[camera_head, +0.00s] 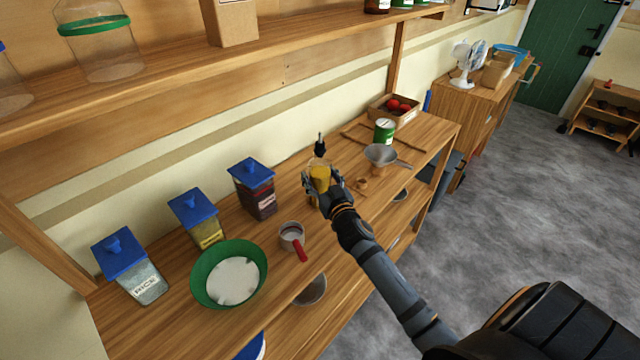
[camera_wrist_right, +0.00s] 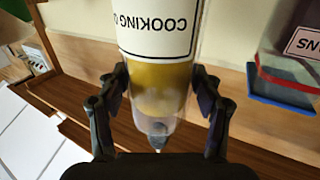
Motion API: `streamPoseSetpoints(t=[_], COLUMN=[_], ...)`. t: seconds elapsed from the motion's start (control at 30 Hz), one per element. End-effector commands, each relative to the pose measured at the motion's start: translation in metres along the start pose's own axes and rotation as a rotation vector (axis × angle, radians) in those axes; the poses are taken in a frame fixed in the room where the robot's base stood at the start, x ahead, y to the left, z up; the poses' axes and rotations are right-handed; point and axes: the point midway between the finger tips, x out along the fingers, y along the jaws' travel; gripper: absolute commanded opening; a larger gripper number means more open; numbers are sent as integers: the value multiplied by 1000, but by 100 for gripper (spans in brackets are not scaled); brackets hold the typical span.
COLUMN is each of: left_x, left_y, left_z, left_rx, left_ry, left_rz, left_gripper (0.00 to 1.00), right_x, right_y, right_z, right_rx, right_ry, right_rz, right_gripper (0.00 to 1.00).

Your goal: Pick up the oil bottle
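The oil bottle (camera_head: 320,176) holds yellow oil and has a dark spout. It is upright at the middle of the wooden counter, partly hidden by my right gripper. In the right wrist view the bottle (camera_wrist_right: 158,85) appears upside down, with a white "COOKING O…" label. My right gripper (camera_head: 322,186) has its fingers on both sides of the bottle. In the wrist view, both fingers (camera_wrist_right: 160,88) appear to touch it, shut on its sides. I cannot tell whether its base rests on the counter. My left gripper is not in view.
Blue-lidded jars (camera_head: 256,192), a green-rimmed bowl (camera_head: 203,299) and a red-handled measuring cup (camera_head: 292,240) stand left of the bottle. A funnel (camera_head: 380,158), green can (camera_head: 384,131) and box of red items (camera_head: 380,106) are to its right. A shelf (camera_head: 180,80) runs above.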

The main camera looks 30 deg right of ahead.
Motion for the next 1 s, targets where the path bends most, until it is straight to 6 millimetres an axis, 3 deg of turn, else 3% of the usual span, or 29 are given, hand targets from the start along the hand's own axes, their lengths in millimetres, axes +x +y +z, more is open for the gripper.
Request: streamPoseSetpoints(t=[0.07,0.43,0.7,1.0], left_x=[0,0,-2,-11], left_y=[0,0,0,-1], left_z=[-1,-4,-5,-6], left_rx=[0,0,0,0], left_ry=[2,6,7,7], left_rz=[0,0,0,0], left_gripper=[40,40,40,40], right_x=[0,0,0,0], right_y=[0,0,0,0], right_z=[0,0,-9,-69], right_rx=[0,0,0,0], right_ry=[0,0,7,10], right_rz=[0,0,-1,-2], right_gripper=[50,0,0,0])
